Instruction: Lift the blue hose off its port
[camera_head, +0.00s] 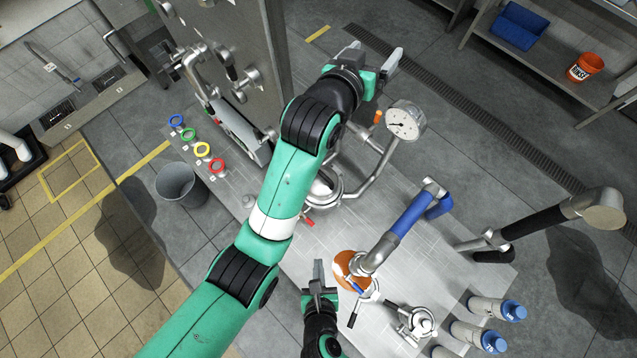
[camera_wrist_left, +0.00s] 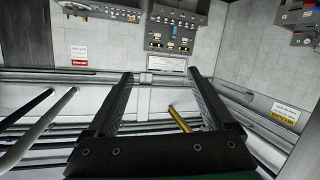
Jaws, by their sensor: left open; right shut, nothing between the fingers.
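The blue hose (camera_head: 411,214) is at the right centre of the head view, with metal fittings at both ends. Its lower metal end (camera_head: 372,261) is over an orange-brown and white round part (camera_head: 346,272); whether it is seated on a port cannot be told. My left gripper (camera_head: 384,70) is open and empty, up and left of the hose and well apart from it. In the left wrist view its open fingers (camera_wrist_left: 160,85) face a wall, without the hose in sight. My right gripper (camera_head: 319,268) is shut and empty, just left of the orange-brown part.
A pressure gauge (camera_head: 403,121) on bent pipework stands between my left gripper and the hose. A black hose (camera_head: 530,226) is at the right. Several blue-capped bottles (camera_head: 488,308) are at lower right. Coloured rings (camera_head: 203,150) and a grey bucket (camera_head: 180,186) are at left.

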